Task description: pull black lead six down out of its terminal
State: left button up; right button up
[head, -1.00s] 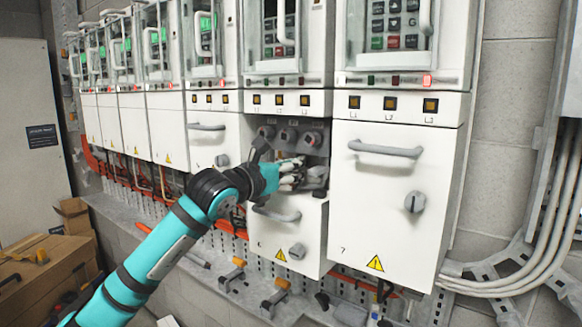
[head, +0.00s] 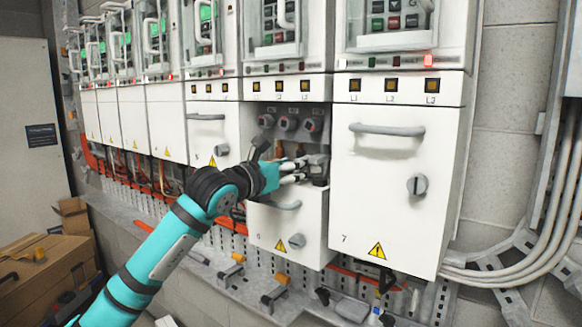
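Drive six stands open, its front cover (head: 262,222) hanging low below the terminal recess. Three round dark terminals (head: 288,123) sit in a row in the recess, the right one with a reddish centre. My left gripper (head: 303,170) is in the recess below the terminals, at the level of the cover's top edge. Its light fingers meet dark shapes at the right, and I cannot tell whether they are open or shut. I cannot make out black lead six apart from these dark shapes. A dark bent piece (head: 261,146) stands left of the gripper. My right gripper is out of view.
Closed drive seven (head: 390,190) stands close at right, with a protruding handle (head: 387,130) and knob (head: 418,185). The neighbouring drive cover (head: 205,140) is at left. A ledge with clamps (head: 231,268) runs below. Grey conduits (head: 545,235) rise at far right.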

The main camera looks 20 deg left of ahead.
pick_arm(q)
jog(key=v, duration=1.2)
dwell(0.3)
